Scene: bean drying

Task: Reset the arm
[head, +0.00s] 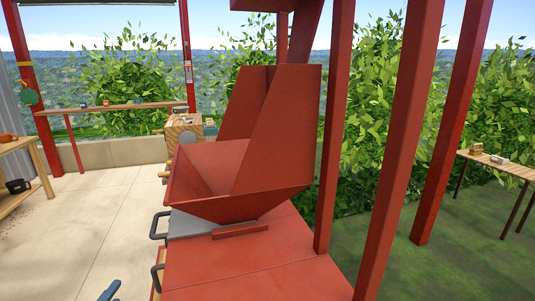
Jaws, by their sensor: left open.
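The tip of my left gripper (110,291) shows at the bottom edge of the head view, left of the red machine. It is open, and I see nothing between its fingers. Most of that arm is below the picture. My right gripper is not in view.
A large red hopper (262,140) stands on a red base (255,265) in the middle, with dark handles (158,226) on its left side. Red posts (405,130) rise to its right. A wooden table (30,165) is at the left. The pale floor (90,220) between is clear.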

